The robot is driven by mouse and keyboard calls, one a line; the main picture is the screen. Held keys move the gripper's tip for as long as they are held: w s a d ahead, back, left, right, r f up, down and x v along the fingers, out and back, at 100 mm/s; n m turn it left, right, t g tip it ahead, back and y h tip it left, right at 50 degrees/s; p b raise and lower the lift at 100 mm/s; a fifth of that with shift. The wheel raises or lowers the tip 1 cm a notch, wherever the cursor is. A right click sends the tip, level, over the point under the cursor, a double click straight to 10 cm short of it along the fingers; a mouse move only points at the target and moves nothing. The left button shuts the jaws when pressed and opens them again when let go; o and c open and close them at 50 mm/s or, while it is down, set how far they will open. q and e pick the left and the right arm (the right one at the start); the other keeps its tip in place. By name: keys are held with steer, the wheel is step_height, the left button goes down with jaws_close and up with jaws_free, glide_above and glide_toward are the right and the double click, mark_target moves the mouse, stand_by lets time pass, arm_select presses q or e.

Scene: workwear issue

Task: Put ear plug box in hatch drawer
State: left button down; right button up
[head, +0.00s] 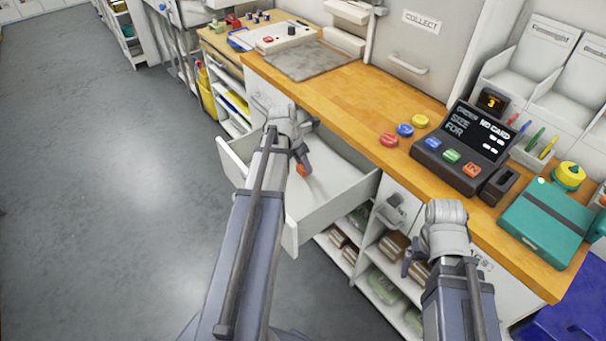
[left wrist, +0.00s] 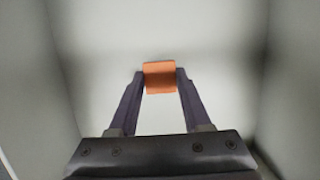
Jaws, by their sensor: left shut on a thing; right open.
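An open white drawer (head: 290,222) sticks out from under the wooden counter. My left gripper (head: 302,168) reaches down into it and is shut on a small orange box (head: 304,170), which I take to be the ear plug box. In the left wrist view the orange box (left wrist: 160,76) sits between the two fingertips (left wrist: 160,84), with pale drawer walls around it. I cannot tell whether the box touches the drawer floor. My right gripper (head: 408,268) is open and empty in front of the shelves under the counter.
The wooden counter (head: 385,105) carries a card terminal (head: 463,147), red, blue and yellow round pieces, a teal case (head: 545,222) and a grey mat (head: 308,60). A closed COLLECT hatch (head: 415,45) stands behind. Shelves with packages lie below the counter. The floor at left is clear.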

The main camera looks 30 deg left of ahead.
mark_target(301, 167)
arm_select(q)
step_height(301, 167, down, 4)
steer(key=b, duration=0.3)
steer(key=shift+r, duration=0.25)
steer(key=c, duration=0.8)
jaws_free()
steer(key=shift+f+b, duration=0.2)
steer(key=shift+b, duration=0.1)
steer(key=o, duration=0.4)
steer(key=shift+o, duration=0.2)
steer(key=shift+r, duration=0.15)
steer(key=p+v, duration=1.2)
